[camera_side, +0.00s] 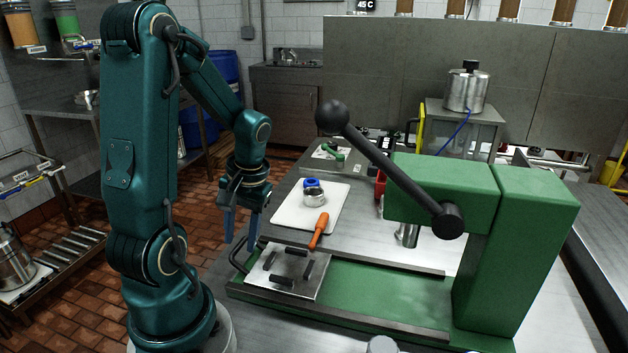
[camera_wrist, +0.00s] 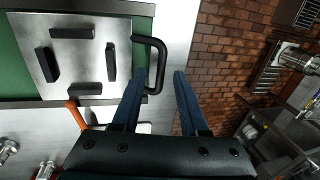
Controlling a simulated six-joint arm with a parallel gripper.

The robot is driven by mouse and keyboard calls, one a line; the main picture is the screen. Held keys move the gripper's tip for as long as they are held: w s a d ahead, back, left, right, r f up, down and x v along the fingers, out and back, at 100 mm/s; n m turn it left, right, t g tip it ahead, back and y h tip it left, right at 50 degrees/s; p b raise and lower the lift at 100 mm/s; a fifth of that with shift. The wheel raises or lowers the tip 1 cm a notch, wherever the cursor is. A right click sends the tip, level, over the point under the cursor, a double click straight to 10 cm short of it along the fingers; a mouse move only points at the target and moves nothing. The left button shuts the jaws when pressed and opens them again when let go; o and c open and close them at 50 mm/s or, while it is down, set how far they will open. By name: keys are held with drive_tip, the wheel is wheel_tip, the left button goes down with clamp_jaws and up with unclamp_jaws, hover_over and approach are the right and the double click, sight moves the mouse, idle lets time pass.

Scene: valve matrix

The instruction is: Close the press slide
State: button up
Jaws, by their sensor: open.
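The press slide is a bright metal plate (camera_side: 312,262) with several black blocks on it; it also shows in the wrist view (camera_wrist: 95,72). It sits at the left end of the rails on the green press (camera_side: 535,240), out to the left of the metal ram (camera_side: 408,236). Its black loop handle (camera_side: 236,262) sticks out at the left and shows in the wrist view (camera_wrist: 159,62). My gripper (camera_side: 241,243) is open and empty beside the handle. In the wrist view the handle's outer bar appears between the blue fingertips (camera_wrist: 161,73); depth is unclear.
A white board (camera_side: 290,216) behind the slide holds a metal ring, a blue part and an orange-handled tool (camera_side: 319,232). The press lever with a black ball (camera_side: 332,116) reaches over the table. The rail bed (camera_side: 375,290) right of the plate is clear.

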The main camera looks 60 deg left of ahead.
clamp_jaws()
idle(1.4)
